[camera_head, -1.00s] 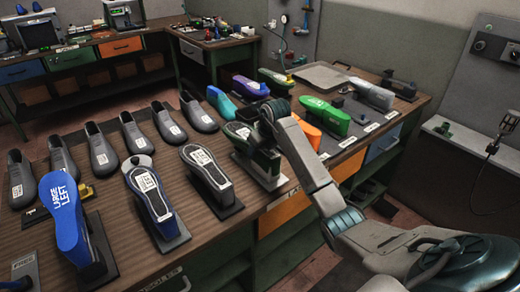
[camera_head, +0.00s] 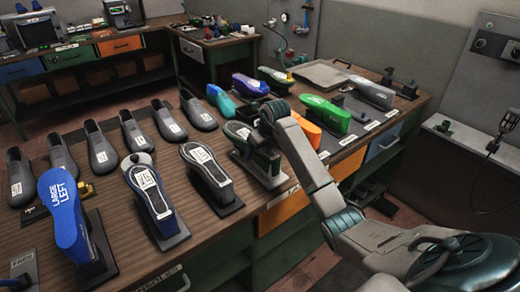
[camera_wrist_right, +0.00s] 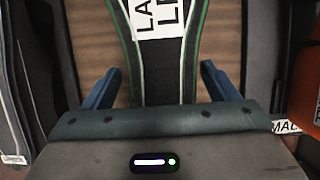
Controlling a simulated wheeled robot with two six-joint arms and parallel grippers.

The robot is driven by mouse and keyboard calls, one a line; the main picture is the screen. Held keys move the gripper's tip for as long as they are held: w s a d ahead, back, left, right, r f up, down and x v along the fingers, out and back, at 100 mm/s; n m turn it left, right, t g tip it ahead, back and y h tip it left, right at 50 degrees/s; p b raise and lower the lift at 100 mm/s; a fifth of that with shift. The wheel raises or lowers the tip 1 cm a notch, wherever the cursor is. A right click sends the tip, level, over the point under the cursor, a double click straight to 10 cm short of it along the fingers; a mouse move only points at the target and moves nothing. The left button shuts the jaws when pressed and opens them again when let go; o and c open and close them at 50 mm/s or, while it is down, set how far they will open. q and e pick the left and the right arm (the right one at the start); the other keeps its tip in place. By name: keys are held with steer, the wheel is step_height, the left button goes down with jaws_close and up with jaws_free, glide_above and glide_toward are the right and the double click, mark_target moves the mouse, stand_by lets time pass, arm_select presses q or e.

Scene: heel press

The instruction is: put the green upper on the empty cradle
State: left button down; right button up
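A bright green upper (camera_head: 326,116) lies on the right part of the bench, beside the orange one. Another green upper with a yellow part (camera_head: 275,77) lies farther back. My right gripper (camera_wrist_right: 158,85) is open. In the right wrist view its two blue fingers stand on either side of a dark, green-trimmed piece with a white label (camera_wrist_right: 158,18), apart from it. In the head view that piece (camera_head: 250,140) sits on a dark stand, and my right arm partly hides it and the gripper. I cannot tell which cradle is empty. My left gripper is not in view.
Labelled stands carry a grey piece (camera_head: 207,168), a navy piece (camera_head: 150,195) and a blue "LARGE LEFT" upper (camera_head: 62,205). Several grey lasts (camera_head: 133,130) stand along the bench's back left. An orange upper (camera_head: 306,133) is close to my right arm. A flat grey tray (camera_head: 320,75) lies at the back.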

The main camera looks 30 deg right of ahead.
steer(key=shift+s+r, duration=0.15)
steer(key=shift+r, duration=0.25)
steer(key=b+v, duration=0.3)
steer(key=v, duration=0.7)
steer(key=shift+s, duration=0.1)
steer(key=shift+f, duration=0.1)
